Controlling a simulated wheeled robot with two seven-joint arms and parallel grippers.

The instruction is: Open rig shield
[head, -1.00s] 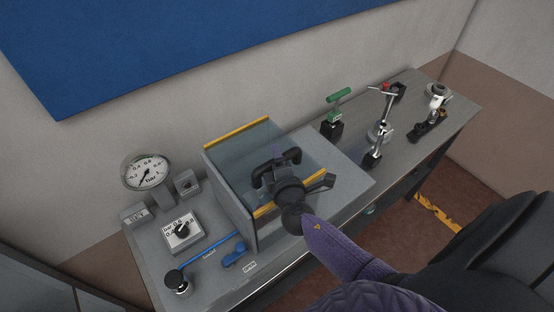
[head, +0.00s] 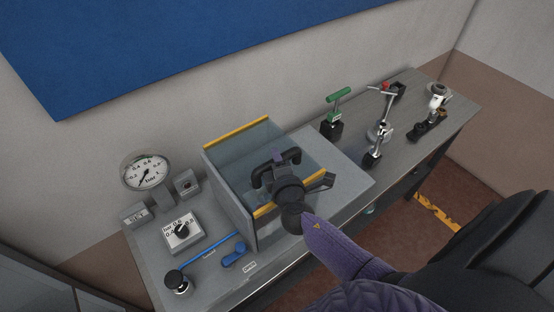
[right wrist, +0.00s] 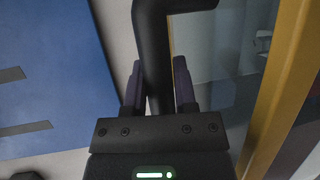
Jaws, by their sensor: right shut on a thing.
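The rig shield (head: 222,178) is a see-through box with yellow edge strips, standing on the grey bench. Its black bar handle (head: 290,155) shows near the middle of the shield. My right gripper (head: 277,157) reaches it from the lower right and is shut on the handle. In the right wrist view the purple fingers (right wrist: 159,88) stand on both sides of the black handle (right wrist: 153,40). A yellow strip (right wrist: 278,75) of the shield is at the right there. My wrist hides part of the shield's front. My left gripper is not in view.
A round pressure gauge (head: 147,172), a selector box (head: 183,232), a blue lever (head: 234,256) and a black knob (head: 177,281) are left of the shield. A green-handled clamp (head: 337,104) and several metal fixtures stand to the right. A blue wall panel (head: 180,45) is behind.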

